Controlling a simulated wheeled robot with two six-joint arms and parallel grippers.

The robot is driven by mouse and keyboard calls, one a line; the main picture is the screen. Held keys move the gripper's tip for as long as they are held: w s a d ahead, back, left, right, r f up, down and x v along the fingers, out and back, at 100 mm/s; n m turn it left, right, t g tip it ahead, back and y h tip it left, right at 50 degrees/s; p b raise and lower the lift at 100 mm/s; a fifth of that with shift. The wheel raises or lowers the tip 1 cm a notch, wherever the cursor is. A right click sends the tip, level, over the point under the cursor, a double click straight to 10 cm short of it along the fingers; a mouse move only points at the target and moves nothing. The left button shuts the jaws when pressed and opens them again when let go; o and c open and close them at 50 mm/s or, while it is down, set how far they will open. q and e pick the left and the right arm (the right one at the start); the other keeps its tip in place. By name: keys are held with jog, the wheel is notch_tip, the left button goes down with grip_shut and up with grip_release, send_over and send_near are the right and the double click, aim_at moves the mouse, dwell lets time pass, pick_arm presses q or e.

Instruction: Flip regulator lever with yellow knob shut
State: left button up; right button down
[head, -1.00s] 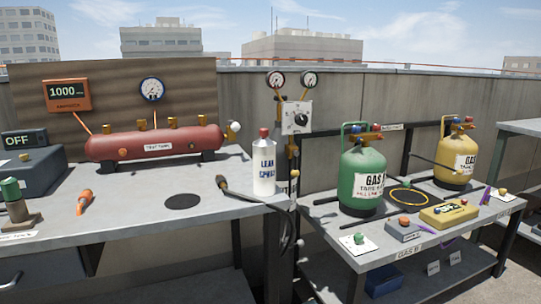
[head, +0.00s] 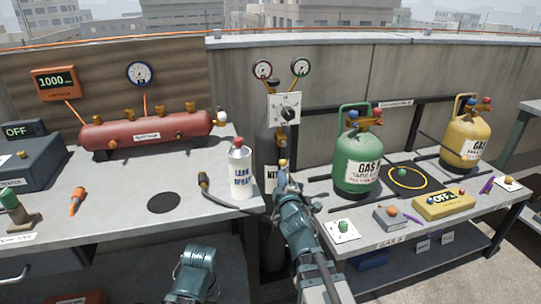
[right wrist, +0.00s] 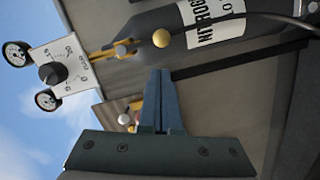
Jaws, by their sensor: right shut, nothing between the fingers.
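The yellow knob (head: 282,163) shows just beyond the tip of my right gripper (head: 283,182), below the white dial panel (head: 286,108). In the right wrist view the round yellow knob (right wrist: 161,38) lies above the fingertips (right wrist: 160,72), with a visible gap in the picture. The brass regulator fitting (right wrist: 105,53) runs between the knob and the panel; the lever itself is hard to make out. My right gripper is shut and empty. A link of my left arm (head: 195,272) shows at the bottom; its gripper is not visible.
The dark nitrogen cylinder (right wrist: 160,22) stands behind the knob. A leak spray bottle (head: 241,175) and a black hose (head: 225,203) are left of my right arm. The green gas tank (head: 357,165) stands to the right. Two gauges sit above the panel.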

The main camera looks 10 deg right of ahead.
aim_at(283, 156)
jog(key=shift+w, duration=0.15)
jog(key=w+d, duration=0.1)
jog(key=w, duration=0.8)
jog(key=shift+w+f+b, duration=0.25)
jog(key=shift+w+b, duration=0.05)
jog(key=shift+w, duration=0.05)
